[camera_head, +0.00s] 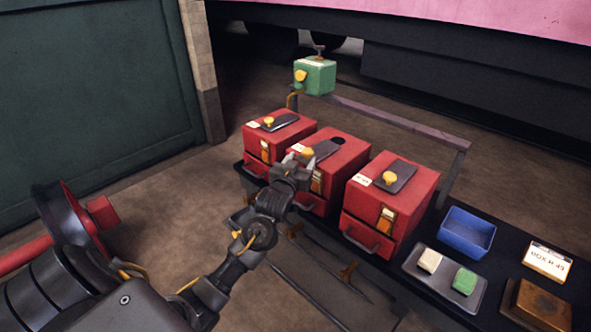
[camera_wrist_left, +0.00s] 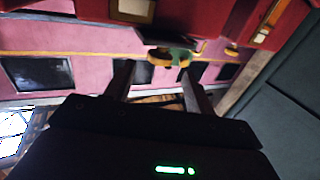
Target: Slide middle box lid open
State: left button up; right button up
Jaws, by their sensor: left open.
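Three red boxes stand in a row on a dark bench. The middle box (camera_head: 346,160) has a dark sliding lid (camera_head: 323,150) on top with a yellow knob (camera_head: 307,152). A dark round opening (camera_head: 338,141) shows at the lid's far right end. My left gripper (camera_head: 299,157) is open at the near left edge of this box top, close to the knob and partly covering the box front. In the left wrist view, a yellow knob (camera_wrist_left: 165,58) shows between and just beyond the open fingertips (camera_wrist_left: 157,70); contact cannot be told. My right gripper is not in view.
The left box (camera_head: 262,147) and right box (camera_head: 415,205) flank the middle one closely. A green block (camera_head: 315,75) stands behind, beside a rail (camera_head: 390,115). A blue tray (camera_head: 467,232), a grey tray (camera_head: 420,270) with two small blocks and a label card (camera_head: 547,261) lie to the right.

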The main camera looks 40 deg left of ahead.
pick_arm(q)
jog(key=v, duration=0.5)
jog(key=shift+s, duration=0.1)
dwell(0.3)
